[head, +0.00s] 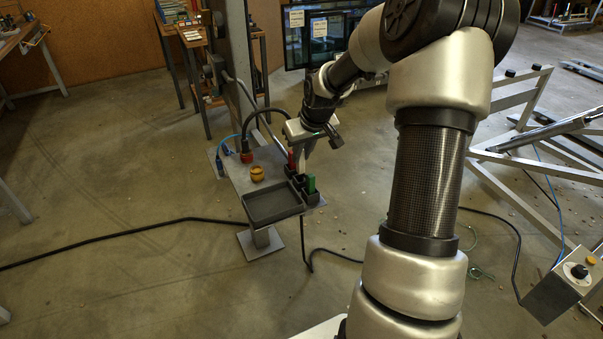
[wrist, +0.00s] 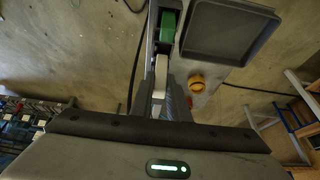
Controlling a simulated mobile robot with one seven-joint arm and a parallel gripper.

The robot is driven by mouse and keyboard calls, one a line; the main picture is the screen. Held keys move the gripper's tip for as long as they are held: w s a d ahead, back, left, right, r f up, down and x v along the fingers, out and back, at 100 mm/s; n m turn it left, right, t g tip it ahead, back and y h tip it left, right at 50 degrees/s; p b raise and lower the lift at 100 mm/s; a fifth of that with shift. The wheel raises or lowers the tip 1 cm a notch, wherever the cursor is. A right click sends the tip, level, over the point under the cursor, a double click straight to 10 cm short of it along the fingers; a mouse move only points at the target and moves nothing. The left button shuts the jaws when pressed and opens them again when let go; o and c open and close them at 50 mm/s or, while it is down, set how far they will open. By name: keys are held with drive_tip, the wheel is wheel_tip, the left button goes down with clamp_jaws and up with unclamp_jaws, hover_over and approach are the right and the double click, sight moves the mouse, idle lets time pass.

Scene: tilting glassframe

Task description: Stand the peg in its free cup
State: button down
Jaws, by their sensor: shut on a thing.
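My gripper (head: 309,148) is above the row of dark cups (head: 301,187) on the small stand, pointing down. In the wrist view my gripper (wrist: 162,100) is shut on a pale, whitish peg (wrist: 161,70). The pale peg also shows below my gripper in the head view (head: 301,161). I cannot tell whether its lower end is inside a cup or above it. A green peg (head: 311,184) stands in the cup nearest the tray's right side; it also shows in the wrist view (wrist: 168,26). A red peg (head: 291,160) stands at the far end of the row.
An empty dark tray (head: 273,207) sits at the stand's near edge. A yellow knob (head: 257,173) and a red-orange fitting (head: 246,156) with a black cable stand behind it. A grey post rises behind the stand. Floor around the stand is mostly clear, with a black cable across it.

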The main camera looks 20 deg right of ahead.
sight(302, 164)
drive_tip(key=shift+f+b, duration=0.4)
drive_tip(key=shift+f, duration=1.85)
drive_tip(key=shift+f, duration=0.2)
drive_tip(key=c, duration=1.7)
unclamp_jaws()
drive_tip(key=shift+r, duration=0.3)
drive_tip(key=p+v, duration=0.2)
drive_tip(key=v, duration=1)
drive_tip(key=shift+f+p, duration=0.1)
drive_tip(key=shift+p, duration=0.25)
